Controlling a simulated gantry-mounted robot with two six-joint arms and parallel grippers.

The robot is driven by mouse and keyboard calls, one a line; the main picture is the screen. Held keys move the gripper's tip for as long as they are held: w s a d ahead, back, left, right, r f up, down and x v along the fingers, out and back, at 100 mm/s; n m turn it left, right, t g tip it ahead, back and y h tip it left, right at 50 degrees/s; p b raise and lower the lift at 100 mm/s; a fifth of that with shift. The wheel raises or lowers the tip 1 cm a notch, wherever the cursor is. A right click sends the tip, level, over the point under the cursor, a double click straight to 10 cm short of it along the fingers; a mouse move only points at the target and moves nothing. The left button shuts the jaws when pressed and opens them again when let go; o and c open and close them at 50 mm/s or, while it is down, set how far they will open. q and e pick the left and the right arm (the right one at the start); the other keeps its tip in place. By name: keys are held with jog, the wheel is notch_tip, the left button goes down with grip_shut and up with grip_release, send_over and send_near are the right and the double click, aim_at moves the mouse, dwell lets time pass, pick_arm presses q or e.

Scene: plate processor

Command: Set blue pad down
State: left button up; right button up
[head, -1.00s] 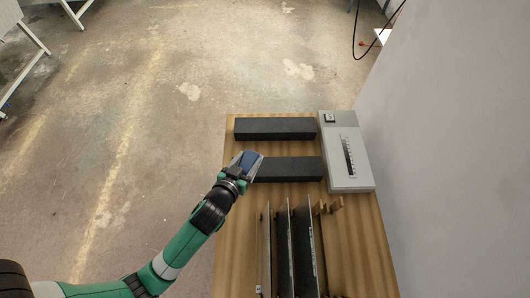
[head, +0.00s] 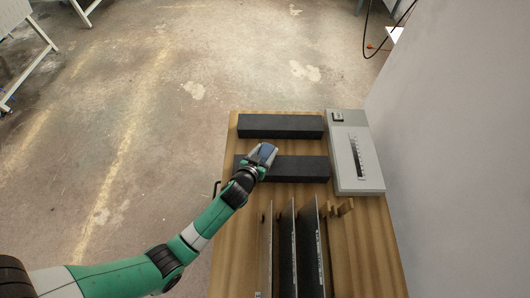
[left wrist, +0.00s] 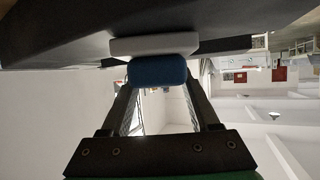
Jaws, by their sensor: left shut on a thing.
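The blue pad (left wrist: 157,71) is between the fingertips of my left gripper (left wrist: 158,84) in the left wrist view, with a pale block (left wrist: 153,45) against its far side. In the head view the pad shows as a small blue-grey patch (head: 266,152) at the end of my left gripper (head: 262,158). The gripper is shut on it, over the left part of the nearer black bar (head: 300,169). I cannot tell whether the pad or block touches the bar. My right gripper is not in view.
A farther black bar (head: 281,126) lies parallel on the wooden table (head: 365,245). A grey box with a slotted scale (head: 355,160) stands at the right, near the wall. Upright dark plates (head: 307,245) and small wooden pegs (head: 341,208) stand nearer. Floor is clear left of the table.

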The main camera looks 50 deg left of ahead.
pick_arm(q)
jog(key=shift+f, duration=0.15)
jog(key=o, duration=1.4)
jog(key=shift+r, duration=0.25)
jog(key=shift+s+d+r, duration=0.15)
jog(key=shift+s+r, duration=0.1)
jog(key=shift+s, duration=0.05)
jog(key=p+v, duration=0.3)
jog(key=v, duration=0.8)
jog(key=shift+s+f, duration=0.15)
jog(key=shift+s, duration=0.05)
